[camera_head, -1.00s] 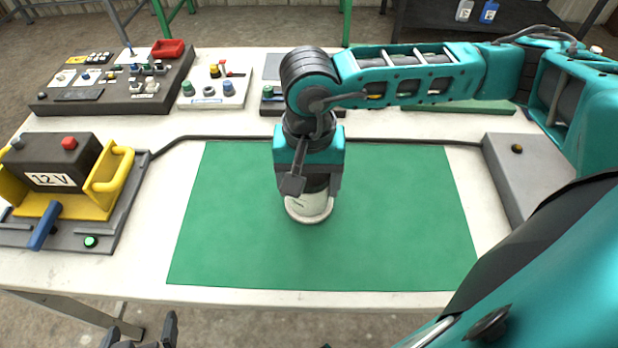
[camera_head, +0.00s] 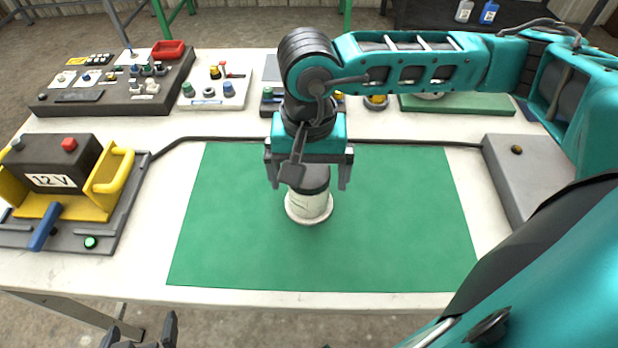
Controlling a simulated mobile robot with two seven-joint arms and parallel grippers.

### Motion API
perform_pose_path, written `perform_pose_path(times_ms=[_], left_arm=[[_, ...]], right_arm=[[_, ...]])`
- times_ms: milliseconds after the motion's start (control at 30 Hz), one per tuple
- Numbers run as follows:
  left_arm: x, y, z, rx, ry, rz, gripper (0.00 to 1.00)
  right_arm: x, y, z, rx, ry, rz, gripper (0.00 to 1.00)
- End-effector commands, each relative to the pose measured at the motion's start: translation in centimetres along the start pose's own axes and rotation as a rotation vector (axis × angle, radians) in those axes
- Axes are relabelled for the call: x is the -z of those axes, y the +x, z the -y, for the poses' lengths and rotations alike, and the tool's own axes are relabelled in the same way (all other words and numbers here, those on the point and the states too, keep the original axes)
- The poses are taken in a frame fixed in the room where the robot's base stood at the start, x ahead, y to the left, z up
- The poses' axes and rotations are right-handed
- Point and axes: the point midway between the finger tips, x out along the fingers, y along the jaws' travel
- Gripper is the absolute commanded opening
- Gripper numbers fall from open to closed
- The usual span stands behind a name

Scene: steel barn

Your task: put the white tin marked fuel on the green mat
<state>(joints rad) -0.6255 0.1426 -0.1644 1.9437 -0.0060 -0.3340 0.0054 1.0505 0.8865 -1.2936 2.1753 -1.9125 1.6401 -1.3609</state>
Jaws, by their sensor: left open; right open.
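The white tin (camera_head: 308,207) stands upright on the green mat (camera_head: 390,240), near the mat's middle. Its upper part looks dark and is partly covered by my gripper; I cannot read its marking. My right gripper (camera_head: 308,186) is open, with one finger on each side above the tin and apart from it. My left gripper (camera_head: 143,328) is open and empty at the bottom left, in front of the table's near edge.
A yellow holder with a black 12 V battery (camera_head: 60,165) stands at the left. Control panels (camera_head: 120,80) line the back left. A grey box (camera_head: 522,170) stands to the right of the mat. The mat around the tin is clear.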

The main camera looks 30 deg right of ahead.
Motion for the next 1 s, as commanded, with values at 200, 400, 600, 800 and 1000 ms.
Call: perform_pose_path(times_ms=[200, 400, 600, 800, 1000], left_arm=[[0.0, 0.0, 0.0, 0.001, 0.0, 0.001, 1.0], [0.0, -0.1, 0.1, 0.001, 0.0, 0.003, 1.0], [-0.1, -0.1, 0.1, 0.002, 0.0, 0.005, 1.0], [-0.1, -0.1, 0.1, 0.002, 0.001, 0.006, 1.0], [-0.1, -0.1, 0.1, 0.003, 0.001, 0.007, 1.0]], right_arm=[[0.1, -5.1, 0.1, 0.004, -0.001, -0.005, 0.99], [0.0, -8.4, 0.0, 0.002, 0.0, -0.003, 0.99], [0.0, -9.7, 0.0, 0.0, -0.001, 0.0, 0.99], [0.0, -9.8, 0.0, 0.0, 0.0, 0.0, 0.99], [0.0, -9.8, 0.0, 0.0, 0.0, 0.0, 0.99]])
